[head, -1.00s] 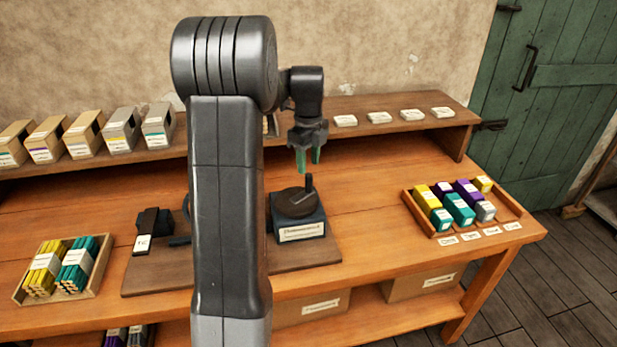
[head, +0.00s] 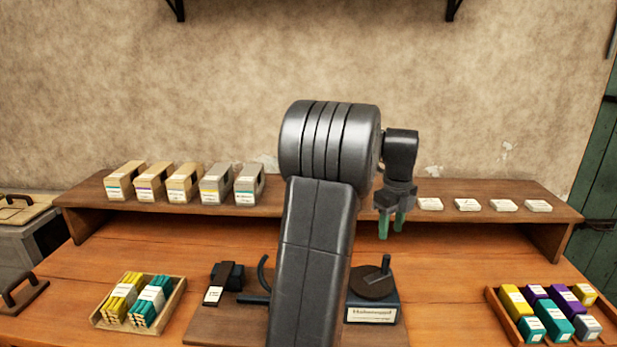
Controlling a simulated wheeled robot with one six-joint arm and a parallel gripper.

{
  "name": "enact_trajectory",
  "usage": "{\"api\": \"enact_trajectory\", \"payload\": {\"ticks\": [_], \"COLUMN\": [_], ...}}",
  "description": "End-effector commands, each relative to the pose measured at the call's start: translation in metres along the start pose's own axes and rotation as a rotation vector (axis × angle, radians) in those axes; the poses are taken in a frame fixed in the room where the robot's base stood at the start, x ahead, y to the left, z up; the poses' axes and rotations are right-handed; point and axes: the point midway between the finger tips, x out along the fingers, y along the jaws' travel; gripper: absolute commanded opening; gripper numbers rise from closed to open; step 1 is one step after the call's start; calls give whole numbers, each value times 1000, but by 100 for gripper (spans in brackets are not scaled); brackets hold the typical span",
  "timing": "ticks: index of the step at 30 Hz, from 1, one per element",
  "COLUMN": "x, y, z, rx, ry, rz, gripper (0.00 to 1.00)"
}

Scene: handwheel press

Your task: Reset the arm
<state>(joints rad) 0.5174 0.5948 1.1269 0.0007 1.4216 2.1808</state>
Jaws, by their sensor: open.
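My gripper (head: 391,224) points down with its two green fingertips apart, empty. It hangs in front of the back shelf, above and slightly right of the handwheel press. The press (head: 373,299) is a dark block with a round wheel on top, an upright handle and a white label on its front. It stands on a brown board (head: 227,326) on the bench. My raised arm stands in the middle of the view and hides part of the board and the shelf.
The back shelf (head: 290,213) carries several labelled boxes (head: 183,183) at left and white cards (head: 467,204) at right. A tray (head: 172,305) of yellow and teal bundles sits at left, a tray (head: 502,321) of coloured blocks at right. A black device (head: 228,275) stands on the board. Bench between press and right tray is clear.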

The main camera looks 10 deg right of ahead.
Motion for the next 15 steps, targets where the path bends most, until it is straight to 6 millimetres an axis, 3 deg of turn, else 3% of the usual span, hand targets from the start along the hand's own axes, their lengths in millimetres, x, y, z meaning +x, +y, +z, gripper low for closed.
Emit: {"api": "enact_trajectory", "payload": {"ticks": [15], "x": [98], "y": [1], "z": [0], "rx": [0], "ry": [2], "rz": [3], "gripper": [42]}}
